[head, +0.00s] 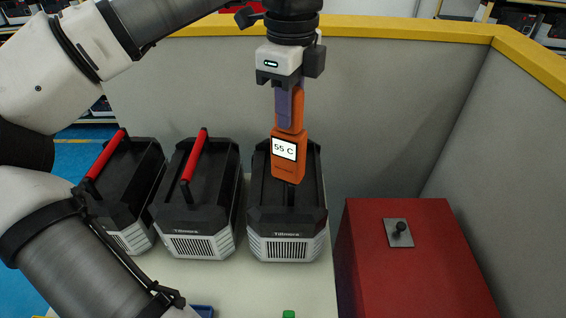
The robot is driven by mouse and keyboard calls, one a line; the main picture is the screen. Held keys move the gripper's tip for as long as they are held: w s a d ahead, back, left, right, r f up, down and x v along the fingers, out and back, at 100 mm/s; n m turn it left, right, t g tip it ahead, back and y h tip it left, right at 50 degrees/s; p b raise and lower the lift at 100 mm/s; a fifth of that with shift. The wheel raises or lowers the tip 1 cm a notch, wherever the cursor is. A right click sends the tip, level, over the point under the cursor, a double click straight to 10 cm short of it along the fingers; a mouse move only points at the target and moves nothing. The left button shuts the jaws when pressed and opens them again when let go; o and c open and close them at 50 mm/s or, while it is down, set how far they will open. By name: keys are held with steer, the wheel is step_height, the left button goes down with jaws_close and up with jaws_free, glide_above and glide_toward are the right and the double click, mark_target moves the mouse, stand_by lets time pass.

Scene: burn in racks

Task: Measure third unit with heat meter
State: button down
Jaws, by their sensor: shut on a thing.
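My gripper (284,95) is shut on the orange heat meter (289,160) by its purple upper part and holds it upright. The meter's white screen reads "55 C". Its dark tip points down over the top of the rightmost black unit (286,222); I cannot tell whether it touches. Two more black units with red handles stand to the left, the middle one (198,225) and the leftmost one (130,215). The red handle of the rightmost unit is not visible.
A red box (425,275) with a black knob on a metal plate (399,232) stands right of the units. Grey walls with a yellow top edge (400,28) enclose the back and right. A green-topped item (288,314) shows at the white table's front (265,292).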

steer(key=shift+r+p, duration=1.05)
steer(key=shift+r, duration=1.4)
steer(key=shift+f, duration=0.1)
